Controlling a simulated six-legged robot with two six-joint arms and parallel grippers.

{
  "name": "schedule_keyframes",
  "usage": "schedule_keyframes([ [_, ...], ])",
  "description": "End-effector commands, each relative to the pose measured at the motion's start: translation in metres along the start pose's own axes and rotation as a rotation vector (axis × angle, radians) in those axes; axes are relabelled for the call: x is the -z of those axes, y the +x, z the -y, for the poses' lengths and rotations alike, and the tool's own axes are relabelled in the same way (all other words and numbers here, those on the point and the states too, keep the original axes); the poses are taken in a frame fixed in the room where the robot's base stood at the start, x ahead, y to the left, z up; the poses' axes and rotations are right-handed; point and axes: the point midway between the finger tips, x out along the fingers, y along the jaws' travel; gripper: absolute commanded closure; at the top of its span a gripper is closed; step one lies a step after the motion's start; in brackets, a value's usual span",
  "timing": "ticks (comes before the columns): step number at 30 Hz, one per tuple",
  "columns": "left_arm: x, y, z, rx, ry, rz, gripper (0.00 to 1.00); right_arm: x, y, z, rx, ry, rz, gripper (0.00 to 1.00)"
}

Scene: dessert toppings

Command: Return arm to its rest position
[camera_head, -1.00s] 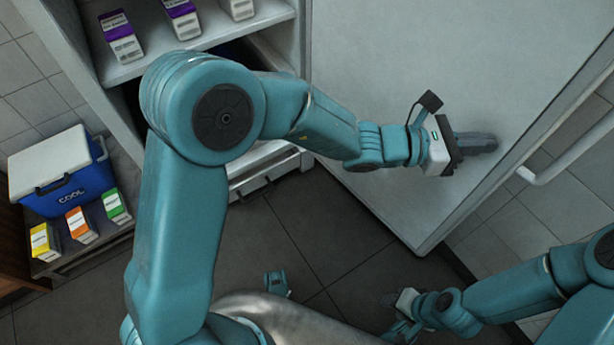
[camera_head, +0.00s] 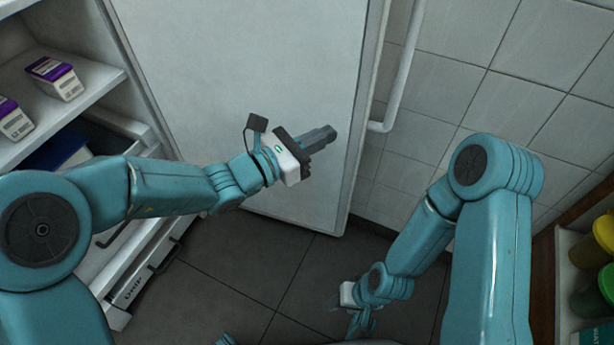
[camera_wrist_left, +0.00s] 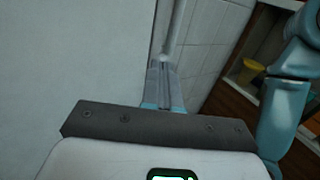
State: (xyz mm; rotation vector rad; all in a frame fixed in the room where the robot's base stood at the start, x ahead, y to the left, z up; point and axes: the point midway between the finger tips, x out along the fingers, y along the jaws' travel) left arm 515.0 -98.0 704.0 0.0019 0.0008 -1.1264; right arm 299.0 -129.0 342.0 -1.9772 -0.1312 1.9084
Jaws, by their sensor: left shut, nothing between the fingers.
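My left arm reaches in from the left in the head view. Its left gripper (camera_head: 322,137) points right, in front of a large pale door (camera_head: 240,75), with its fingers together and nothing between them. In the left wrist view the shut fingers (camera_wrist_left: 164,85) lie across the door's edge and the tiled wall. I cannot tell whether they touch the door. My right arm hangs bent at the right, and its right gripper (camera_head: 342,302) is low over the floor. Its fingers are too small and dark to read.
White shelves (camera_head: 85,90) with purple-topped cartons (camera_head: 55,78) stand at the left, with an open drawer (camera_head: 130,285) below. Wooden shelving (camera_head: 545,270) holds yellow and green tubs (camera_head: 595,240) at the right. Dark floor shows between.

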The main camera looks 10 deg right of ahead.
Motion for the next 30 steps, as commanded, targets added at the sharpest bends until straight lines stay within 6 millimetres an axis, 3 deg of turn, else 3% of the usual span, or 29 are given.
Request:
schedule_keyframes([
  [12, -0.002, -0.060, 0.041, -0.001, -0.001, 0.000, 1.00, -0.003, -0.012, 0.006, 0.001, -0.009, 0.008, 0.57],
  [22, 0.004, -0.071, 0.052, 0.009, 0.004, -0.014, 1.00, -0.004, -0.013, 0.007, 0.001, -0.010, 0.009, 0.57],
  [26, 0.040, -0.079, 0.069, 0.098, 0.037, -0.130, 1.00, -0.004, -0.013, 0.007, 0.001, -0.010, 0.009, 0.57],
  [30, 0.113, -0.109, 0.104, 0.300, 0.135, -0.368, 1.00, -0.004, -0.013, 0.007, 0.001, -0.010, 0.009, 0.57],
])
